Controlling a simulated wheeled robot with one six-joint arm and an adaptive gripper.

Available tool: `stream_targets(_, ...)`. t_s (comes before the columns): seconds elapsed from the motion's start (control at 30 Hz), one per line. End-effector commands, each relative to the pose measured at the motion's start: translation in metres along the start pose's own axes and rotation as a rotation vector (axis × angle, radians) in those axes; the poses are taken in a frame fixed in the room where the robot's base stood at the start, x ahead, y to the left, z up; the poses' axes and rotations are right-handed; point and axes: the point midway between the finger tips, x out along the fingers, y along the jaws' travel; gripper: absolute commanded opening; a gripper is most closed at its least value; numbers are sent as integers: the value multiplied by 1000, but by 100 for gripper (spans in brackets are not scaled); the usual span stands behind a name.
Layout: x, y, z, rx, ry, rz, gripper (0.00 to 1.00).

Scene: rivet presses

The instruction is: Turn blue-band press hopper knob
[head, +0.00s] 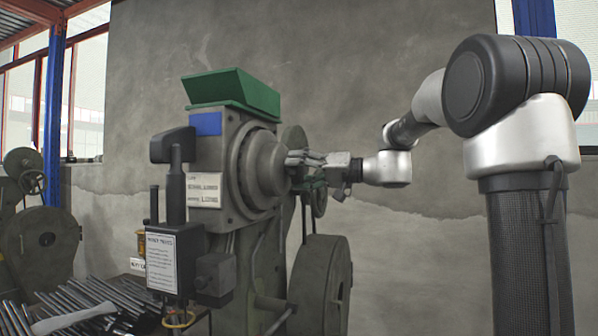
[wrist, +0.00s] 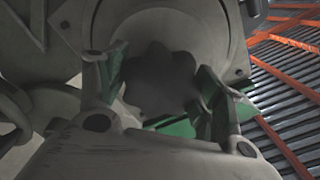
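The blue-band press (head: 215,160) stands left of centre in the head view, with a blue patch (head: 205,124) on its upper side and a green hopper (head: 232,90) on top. My gripper (head: 304,168) is at the right end of its round housing, pointing left. In the wrist view a dark lobed knob (wrist: 160,80) sits in front of a round grey plate. My gripper's fingers (wrist: 160,88), with green pads, stand apart on either side of the knob. Whether the pads touch it I cannot tell. The head view hides the knob behind the gripper and housing.
A control box (head: 175,258) with a printed sheet hangs on the press's near side. A large wheel (head: 322,285) is below my gripper. Metal rods (head: 105,300) lie at the lower left, near another machine (head: 40,240). A concrete wall (head: 400,255) stands behind.

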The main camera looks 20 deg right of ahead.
Motion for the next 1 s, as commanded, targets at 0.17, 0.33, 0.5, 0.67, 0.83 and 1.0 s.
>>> stream_targets(0.17, 0, 0, -1, 0, 2, -1, 84)
stream_targets(0.33, 0, -1, -1, -1, 3, -1, 84)
stream_targets(0.5, -9, -1, -2, -1, 5, 0, 84)
stream_targets(0.67, -40, 0, -2, -1, 6, 3, 84)
stream_targets(0.83, -79, 0, -2, 0, 6, 3, 84)
stream_targets(1.0, -107, 0, -2, 0, 5, 2, 84)
